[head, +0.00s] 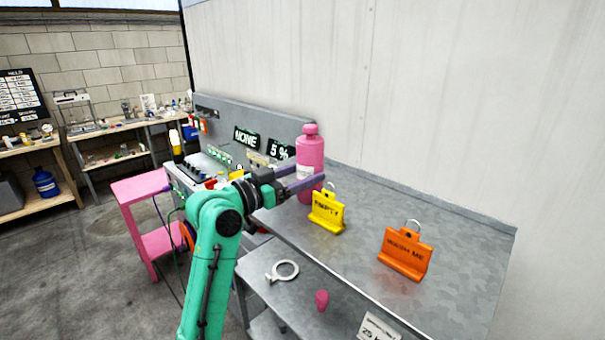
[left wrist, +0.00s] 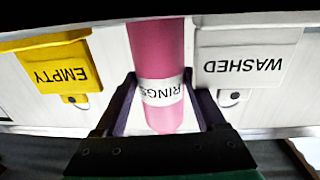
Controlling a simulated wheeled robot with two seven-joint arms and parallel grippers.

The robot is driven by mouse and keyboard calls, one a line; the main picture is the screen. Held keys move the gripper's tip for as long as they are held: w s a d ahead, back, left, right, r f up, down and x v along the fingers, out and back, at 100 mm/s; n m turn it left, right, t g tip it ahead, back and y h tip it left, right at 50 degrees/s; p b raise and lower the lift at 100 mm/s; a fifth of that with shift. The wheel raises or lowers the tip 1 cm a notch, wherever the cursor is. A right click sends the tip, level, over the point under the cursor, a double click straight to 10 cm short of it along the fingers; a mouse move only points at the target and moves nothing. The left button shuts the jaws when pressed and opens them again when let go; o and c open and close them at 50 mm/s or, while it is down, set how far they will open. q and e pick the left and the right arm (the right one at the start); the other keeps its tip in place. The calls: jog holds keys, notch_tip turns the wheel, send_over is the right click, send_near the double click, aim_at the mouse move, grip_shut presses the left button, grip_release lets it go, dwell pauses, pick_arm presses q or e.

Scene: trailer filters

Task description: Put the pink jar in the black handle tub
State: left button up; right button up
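The pink jar (head: 312,150) stands upright at the back left of the grey metal worktop (head: 370,222). My left gripper (head: 308,176) reaches it from the left, with its purple fingers around the jar's lower body. In the left wrist view, the pink jar (left wrist: 158,50), with a white RINGS label, lies between the two fingertips of my left gripper (left wrist: 160,85). The fingers look spread, with a slim gap on the left side; contact is not clear. I cannot make out a black handle tub in either view. My right gripper is not in view.
A yellow EMPTY sign (head: 327,212) stands just right of the jar, and an orange sign (head: 405,253) farther right. A white WASHED sign (left wrist: 245,62) shows in the left wrist view. A grey control panel (head: 225,133) is behind my arm. The worktop's right end is clear.

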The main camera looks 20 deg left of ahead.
pick_arm(q)
jog(key=o, duration=0.3)
jog(key=shift+r, duration=0.1)
